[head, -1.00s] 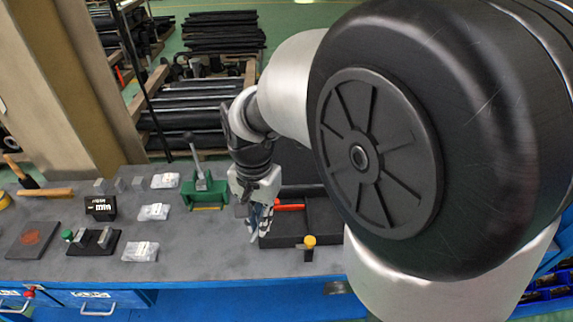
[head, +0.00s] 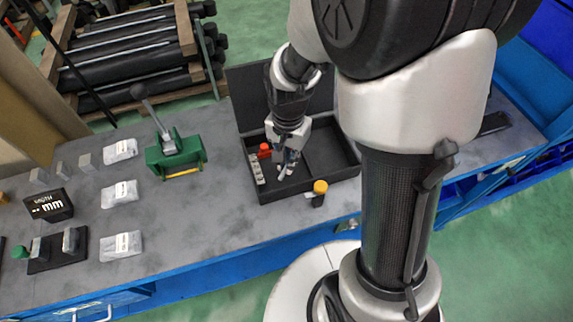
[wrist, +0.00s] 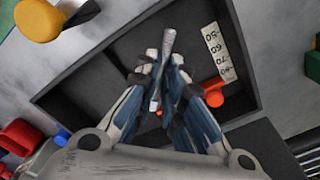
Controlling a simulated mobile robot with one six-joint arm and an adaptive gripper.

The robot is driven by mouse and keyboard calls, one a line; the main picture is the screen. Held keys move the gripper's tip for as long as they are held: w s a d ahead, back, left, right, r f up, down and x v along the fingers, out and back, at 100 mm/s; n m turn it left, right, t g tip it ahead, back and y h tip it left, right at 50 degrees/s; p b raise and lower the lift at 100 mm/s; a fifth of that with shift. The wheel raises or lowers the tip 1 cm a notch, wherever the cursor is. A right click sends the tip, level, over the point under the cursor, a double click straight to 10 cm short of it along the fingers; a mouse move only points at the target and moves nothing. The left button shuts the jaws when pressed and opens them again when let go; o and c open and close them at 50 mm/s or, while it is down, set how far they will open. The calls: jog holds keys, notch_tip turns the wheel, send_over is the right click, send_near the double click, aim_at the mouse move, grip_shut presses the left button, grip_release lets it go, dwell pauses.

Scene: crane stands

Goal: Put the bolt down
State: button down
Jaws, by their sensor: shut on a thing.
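The bolt (wrist: 165,62) is a grey metal rod, seen in the wrist view between the fingertips of my gripper (wrist: 164,85). My gripper is shut on it. In the head view my gripper (head: 288,163) points down over the left compartment of a black divided tray (head: 283,195). The wrist view also shows the tray (wrist: 88,76) under the bolt. I cannot tell whether the bolt touches the tray floor. A red-orange piece (head: 265,151) and a pale marked strip (head: 256,168) lie in that compartment.
A yellow-capped item (head: 320,188) stands at the tray's front edge. A green fixture with a lever (head: 175,155) stands left of the tray. Several clear bags, a black box (head: 49,206) and small metal blocks lie further left. The tray's right compartment looks empty.

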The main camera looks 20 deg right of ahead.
aim_at(288, 176)
jog(key=shift+f+b, duration=0.8)
jog(key=shift+f, duration=1.4)
jog(key=shift+f, duration=0.2)
jog(key=c, duration=1.7)
grip_release()
jog(key=shift+r, duration=0.15)
notch_tip(288, 176, up, 12)
jog(key=p, duration=0.4)
jog(key=s+r+n+t, duration=0.4)
jog(key=s+r+n, duration=0.5)
jog(key=s+r, duration=0.5)
jog(key=shift+s+r+t, duration=0.2)
jog(key=shift+s+t, duration=0.1)
jog(key=shift+s, duration=0.2)
